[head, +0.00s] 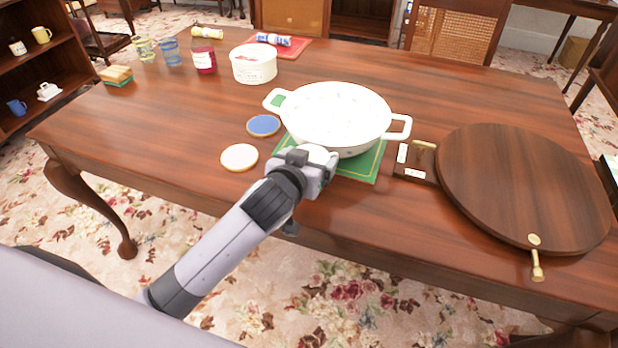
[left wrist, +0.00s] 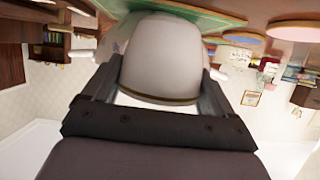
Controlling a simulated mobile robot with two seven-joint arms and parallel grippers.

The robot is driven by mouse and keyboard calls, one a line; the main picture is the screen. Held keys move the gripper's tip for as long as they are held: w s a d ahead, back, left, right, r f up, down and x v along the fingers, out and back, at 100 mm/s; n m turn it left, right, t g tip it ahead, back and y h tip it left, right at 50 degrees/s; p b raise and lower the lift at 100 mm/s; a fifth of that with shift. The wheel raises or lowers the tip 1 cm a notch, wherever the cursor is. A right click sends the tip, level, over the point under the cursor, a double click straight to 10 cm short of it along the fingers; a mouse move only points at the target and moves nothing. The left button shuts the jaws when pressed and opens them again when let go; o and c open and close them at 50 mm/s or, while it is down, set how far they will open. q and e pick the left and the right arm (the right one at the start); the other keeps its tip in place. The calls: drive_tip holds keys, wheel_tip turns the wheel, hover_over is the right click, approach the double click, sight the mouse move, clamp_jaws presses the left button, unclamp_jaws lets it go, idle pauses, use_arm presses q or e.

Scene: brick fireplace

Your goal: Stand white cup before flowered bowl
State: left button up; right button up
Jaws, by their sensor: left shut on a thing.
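The flowered bowl (head: 335,112), wide and white with two side handles and faint small marks, sits on a green mat (head: 362,165) near the table's front edge. My left gripper (head: 317,164) is at the near side of the bowl, shut on the white cup (head: 318,152). In the head view the gripper hides most of the cup. In the left wrist view the cup (left wrist: 172,58) is between the two fingers, plain white with a thin dark line along its lower edge in the picture. I cannot tell whether it touches the mat. My right gripper is not in view.
A white coaster (head: 239,157) and a blue coaster (head: 263,125) lie left of the bowl. A white tub (head: 253,64) and red jar (head: 204,58) stand behind. The table's left front is clear.

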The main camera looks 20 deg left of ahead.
use_arm(q)
wheel_tip(320, 180, down, 4)
drive_tip(key=shift+f+b, duration=0.25)
drive_tip(key=shift+b, duration=0.15)
drive_tip(key=shift+r, duration=0.1)
drive_tip(key=o, duration=0.9)
